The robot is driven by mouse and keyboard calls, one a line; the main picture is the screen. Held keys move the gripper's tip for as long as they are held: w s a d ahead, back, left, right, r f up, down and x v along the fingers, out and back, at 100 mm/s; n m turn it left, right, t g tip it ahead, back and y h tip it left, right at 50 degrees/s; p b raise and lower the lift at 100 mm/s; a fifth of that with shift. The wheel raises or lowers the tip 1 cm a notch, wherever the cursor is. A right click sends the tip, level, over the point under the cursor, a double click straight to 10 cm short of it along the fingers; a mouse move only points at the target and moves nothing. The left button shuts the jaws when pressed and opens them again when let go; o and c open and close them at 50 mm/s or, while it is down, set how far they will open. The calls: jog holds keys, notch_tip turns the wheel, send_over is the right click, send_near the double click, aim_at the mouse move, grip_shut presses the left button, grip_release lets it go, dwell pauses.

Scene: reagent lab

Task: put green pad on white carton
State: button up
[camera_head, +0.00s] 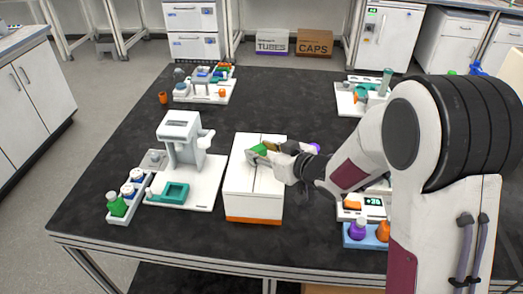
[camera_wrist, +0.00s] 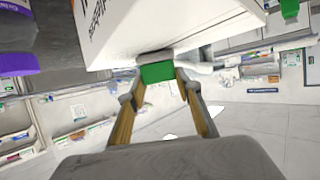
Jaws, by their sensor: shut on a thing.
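The white carton (camera_head: 254,190) with an orange band at its base stands upright near the middle of the dark table. My gripper (camera_head: 266,152) reaches in from the right over the carton's top and is shut on the green pad (camera_head: 259,149). In the wrist view the green pad (camera_wrist: 157,73) sits between my fingertips (camera_wrist: 158,84), close to a face of the white carton (camera_wrist: 150,25). I cannot tell whether the pad touches the carton. Part of the pad is hidden by the fingers.
A white device with a green tray (camera_head: 174,193) stands left of the carton, beside a rack of bottles (camera_head: 126,196). A blue rack with a purple bottle (camera_head: 357,229) is to the right. Two trays of labware stand at the back. The table's middle back is clear.

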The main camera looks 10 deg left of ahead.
jog(key=shift+f, duration=0.1)
dwell(0.3)
jog(key=o, duration=1.1)
jog(key=shift+v, duration=6.1)
jog(key=shift+w+d, duration=0.1)
